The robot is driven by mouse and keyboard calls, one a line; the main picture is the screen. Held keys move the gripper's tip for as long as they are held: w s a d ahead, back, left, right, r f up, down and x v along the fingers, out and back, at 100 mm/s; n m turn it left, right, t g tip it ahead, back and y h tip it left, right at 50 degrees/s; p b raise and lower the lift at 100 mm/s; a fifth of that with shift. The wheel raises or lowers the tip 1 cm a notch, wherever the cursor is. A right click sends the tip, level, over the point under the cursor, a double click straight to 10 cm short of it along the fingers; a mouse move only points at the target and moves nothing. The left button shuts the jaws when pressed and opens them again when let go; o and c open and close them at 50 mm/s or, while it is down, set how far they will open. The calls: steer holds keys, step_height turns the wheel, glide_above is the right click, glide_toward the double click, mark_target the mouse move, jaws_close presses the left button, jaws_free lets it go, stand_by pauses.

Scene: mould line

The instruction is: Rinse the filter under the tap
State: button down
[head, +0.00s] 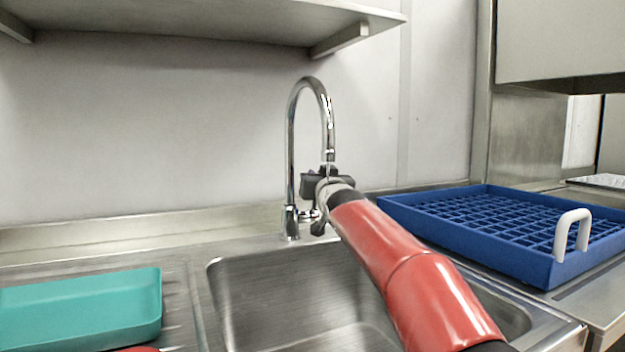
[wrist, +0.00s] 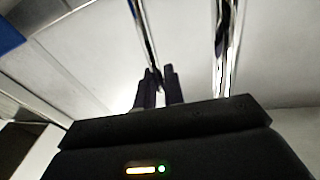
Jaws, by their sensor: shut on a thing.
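A narrow shiny strip (wrist: 144,30) runs to the fingertips there, and a wider chrome pipe (wrist: 226,45) stands to the right. I cannot identify the filter in either view; the fingers and wrist hide much of the grip. Whether water is running is unclear.
The steel sink basin (head: 285,293) lies below, partly covered by my red arm. A teal tray (head: 80,310) is on the left drainboard, with a red thing (head: 138,349) at its front. A blue rack (head: 545,270) with a white handle (head: 571,226) is at right. A shelf (head: 200,25) overhangs.

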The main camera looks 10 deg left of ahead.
steer(key=c, duration=1.6)
jaws_free()
steer(key=shift+s, duration=0.1)
steer(key=b+v, duration=0.3)
steer(key=v, duration=0.4)
steer(key=shift+s+d+f, duration=0.1)
steer(key=shift+s, duration=0.2)
